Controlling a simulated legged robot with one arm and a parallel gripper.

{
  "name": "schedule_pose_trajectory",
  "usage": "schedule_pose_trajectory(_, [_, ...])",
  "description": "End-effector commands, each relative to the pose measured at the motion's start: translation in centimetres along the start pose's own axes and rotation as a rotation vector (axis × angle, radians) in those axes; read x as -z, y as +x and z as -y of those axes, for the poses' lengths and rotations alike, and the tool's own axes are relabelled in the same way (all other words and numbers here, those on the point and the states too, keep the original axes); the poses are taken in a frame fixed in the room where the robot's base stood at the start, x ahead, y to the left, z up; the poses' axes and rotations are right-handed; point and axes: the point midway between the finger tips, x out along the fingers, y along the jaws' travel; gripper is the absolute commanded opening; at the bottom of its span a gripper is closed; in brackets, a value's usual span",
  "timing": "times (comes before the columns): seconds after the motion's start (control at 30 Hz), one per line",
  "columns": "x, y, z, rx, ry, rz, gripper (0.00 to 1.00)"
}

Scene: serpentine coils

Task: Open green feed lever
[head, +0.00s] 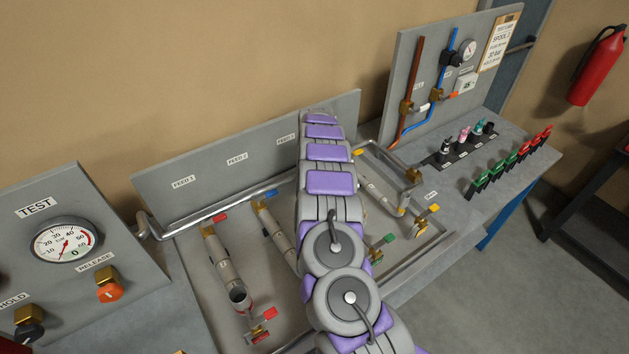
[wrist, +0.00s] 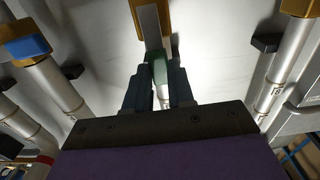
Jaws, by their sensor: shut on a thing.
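In the wrist view the green lever (wrist: 158,70) sits between the two dark fingers of my gripper (wrist: 160,88), which is shut on it. A pale metal strip (wrist: 150,25) runs from the green grip toward a brass-coloured fitting (wrist: 179,14). A grey pipe below the lever shows partly between the fingers. In the head view my arm hides both the gripper and this lever, near the FEED 3 label (head: 286,138). How far the lever is turned is hard to tell.
A red lever (head: 220,217) and a blue lever (head: 271,193) top the pipes to the left; the blue one also shows in the wrist view (wrist: 25,47). A yellow lever (head: 358,152) is to the right. Lower red (head: 269,313) and green (head: 388,239) handles stand nearer the front.

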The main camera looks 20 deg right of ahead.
Motion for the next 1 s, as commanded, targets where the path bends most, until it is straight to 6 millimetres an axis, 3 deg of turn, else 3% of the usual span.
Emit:
schedule_pose_trajectory(0.53, [-0.32,-0.16,0.17,0.004,0.028,0.009,0.00])
schedule_pose_trajectory(0.57, [-0.32,-0.15,0.18,0.004,0.028,0.009,0.24])
schedule_pose_trajectory(0.6, [-0.32,-0.16,0.19,0.004,0.028,0.009,0.28])
schedule_pose_trajectory(0.83, [-0.06,-0.14,0.21,0.004,0.027,0.006,0.49])
schedule_pose_trajectory(1.0, [0.01,-0.12,0.23,0.003,0.027,0.005,0.49])
